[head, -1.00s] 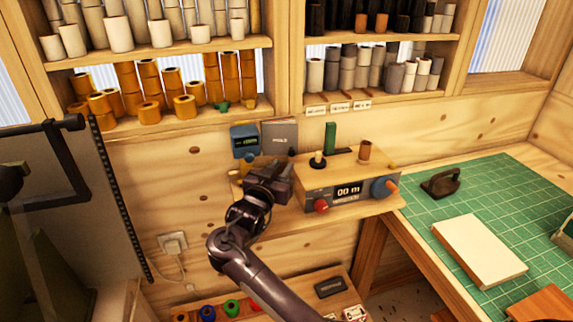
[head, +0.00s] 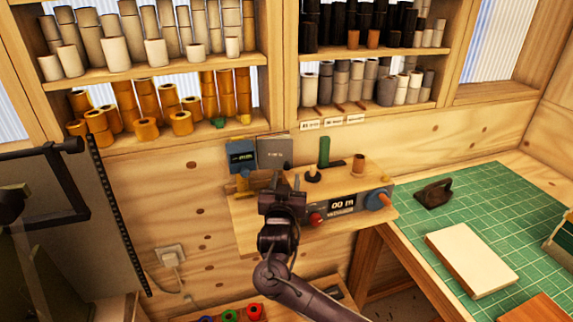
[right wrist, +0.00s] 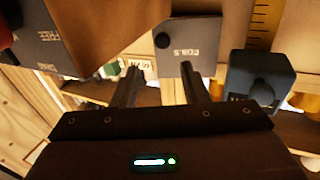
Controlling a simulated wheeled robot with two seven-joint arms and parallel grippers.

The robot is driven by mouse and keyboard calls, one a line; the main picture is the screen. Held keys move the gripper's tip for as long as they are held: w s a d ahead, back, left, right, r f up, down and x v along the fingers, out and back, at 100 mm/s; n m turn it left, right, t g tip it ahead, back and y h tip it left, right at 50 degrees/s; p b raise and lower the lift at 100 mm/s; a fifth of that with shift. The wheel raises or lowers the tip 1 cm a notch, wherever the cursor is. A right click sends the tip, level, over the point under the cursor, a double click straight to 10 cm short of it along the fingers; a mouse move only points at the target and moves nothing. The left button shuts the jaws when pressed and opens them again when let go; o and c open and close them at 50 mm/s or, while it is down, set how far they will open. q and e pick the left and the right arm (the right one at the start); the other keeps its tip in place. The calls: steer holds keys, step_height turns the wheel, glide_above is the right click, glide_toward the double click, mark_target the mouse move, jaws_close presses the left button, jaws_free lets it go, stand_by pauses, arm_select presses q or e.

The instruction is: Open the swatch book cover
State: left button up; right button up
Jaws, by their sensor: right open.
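The swatch book, a grey upright book marked FOILS (head: 274,153), stands at the back of the wooden counter, its cover looking closed. It also shows in the right wrist view (right wrist: 188,47), ahead of the fingers. My right gripper (head: 284,182) is in front of and below the book in the head view. In the right wrist view its two fingers (right wrist: 160,88) are spread apart with nothing between them. They appear apart from the book, though their overlap with its lower edge makes the gap hard to judge. My left gripper is not in view.
A blue device (head: 240,155) stands beside the book on its left. A green block (head: 324,152) and a meter box with a red knob (head: 342,206) are to the right. Shelves of rolls hang above. A green cutting mat (head: 480,215) lies at right.

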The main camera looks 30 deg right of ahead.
mark_target(287, 168)
steer(key=w+d+p, duration=0.1)
steer(key=w+n+y+p, duration=0.1)
steer(key=w, duration=0.1)
steer(key=w+d+y+p, duration=0.1)
steer(key=shift+w+d+f+n+t, duration=0.25)
steer(key=shift+d+f+n+t, duration=0.05)
steer(key=shift+d+f, duration=0.05)
steer(key=shift+w+d+f, duration=0.15)
steer(key=shift+w+d, duration=0.15)
steer(key=shift+w, duration=0.35)
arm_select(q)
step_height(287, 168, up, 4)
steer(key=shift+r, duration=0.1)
arm_select(e)
jaws_close()
